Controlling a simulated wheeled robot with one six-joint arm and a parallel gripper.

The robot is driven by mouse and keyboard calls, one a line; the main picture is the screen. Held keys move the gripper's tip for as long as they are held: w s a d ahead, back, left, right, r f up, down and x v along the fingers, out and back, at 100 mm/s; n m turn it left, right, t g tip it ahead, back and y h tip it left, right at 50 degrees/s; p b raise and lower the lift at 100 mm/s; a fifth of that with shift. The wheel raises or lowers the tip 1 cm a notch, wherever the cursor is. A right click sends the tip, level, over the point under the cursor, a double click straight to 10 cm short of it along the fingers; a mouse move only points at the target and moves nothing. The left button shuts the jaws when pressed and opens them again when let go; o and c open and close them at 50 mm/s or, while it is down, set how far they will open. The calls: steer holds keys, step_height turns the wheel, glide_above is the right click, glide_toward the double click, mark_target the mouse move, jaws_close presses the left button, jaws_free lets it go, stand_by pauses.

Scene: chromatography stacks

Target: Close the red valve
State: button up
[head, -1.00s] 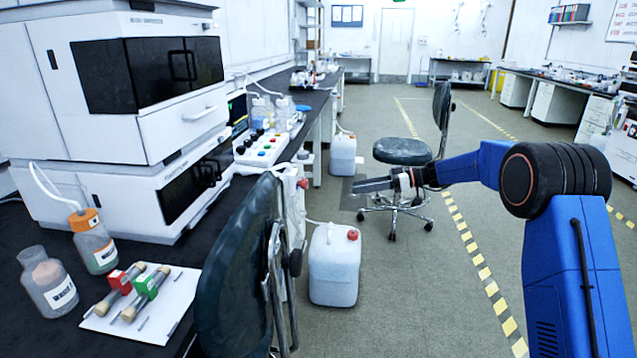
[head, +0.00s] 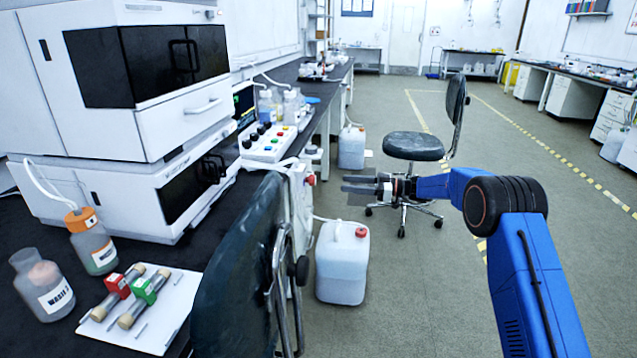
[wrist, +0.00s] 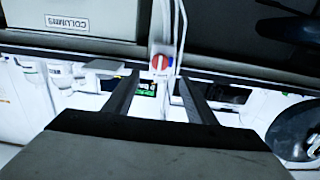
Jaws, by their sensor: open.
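A red round knob (wrist: 159,63), apparently the red valve, shows in the wrist view on a small pale plate with a blue part beside it and white tubes running past. In the head view a small red knob (head: 310,180) sits at the bench's front edge beside pale tubing; it looks like the same one. My gripper (head: 346,185) is open and empty, right of that knob and pointing left at it with a gap between. In the wrist view the two fingers of my gripper (wrist: 160,80) flank the line to the knob, which lies beyond their tips.
A dark chair (head: 235,265) stands close in front of the bench, left of my gripper. A white jerrycan (head: 341,270) with a red cap is on the floor below. Another chair (head: 413,146) stands behind my arm.

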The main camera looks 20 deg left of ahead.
mark_target(310, 180)
steer(key=x, duration=1.2)
steer(key=shift+s+f, duration=0.1)
steer(key=shift+c, duration=0.6)
steer(key=c, duration=0.9)
